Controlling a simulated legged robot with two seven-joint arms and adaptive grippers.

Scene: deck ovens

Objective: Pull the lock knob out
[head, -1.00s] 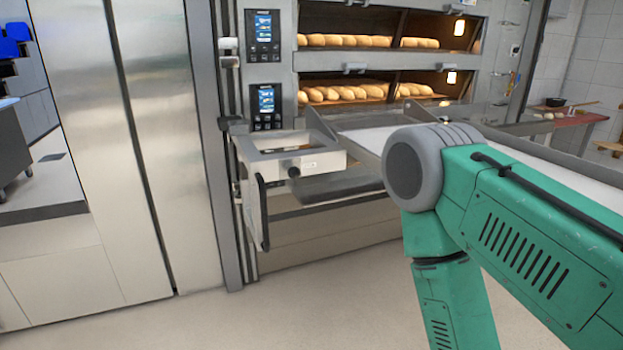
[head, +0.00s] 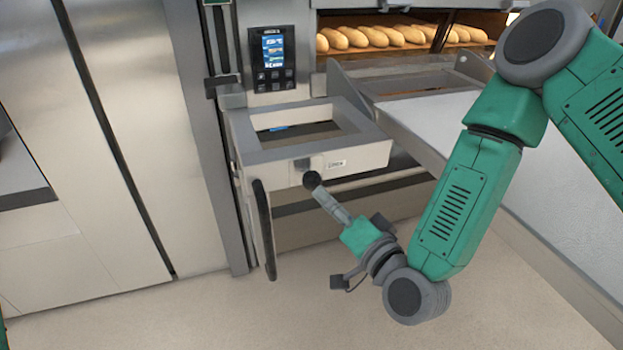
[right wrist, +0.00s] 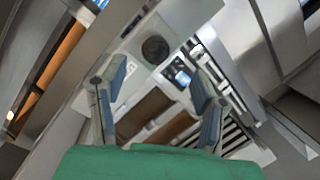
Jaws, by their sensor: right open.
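The lock knob (head: 312,180) is a small black round knob on the front face of a grey metal frame (head: 262,157) beside the oven. In the right wrist view the knob (right wrist: 155,49) shows as a dark disc above the space between my fingers. My right gripper (head: 322,194) is at the knob in the head view, its fingertips close in front of it. In the right wrist view its two fingers (right wrist: 160,90) are spread apart with nothing held between them. I cannot tell whether they touch the knob. My left gripper is not in view.
A black vertical handle (head: 264,228) hangs below the frame's left corner. The oven control panel (head: 272,58) is behind it. Bread loaves (head: 385,37) lie in the lit oven. A pale loading surface (head: 440,125) lies to the right. The floor below is clear.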

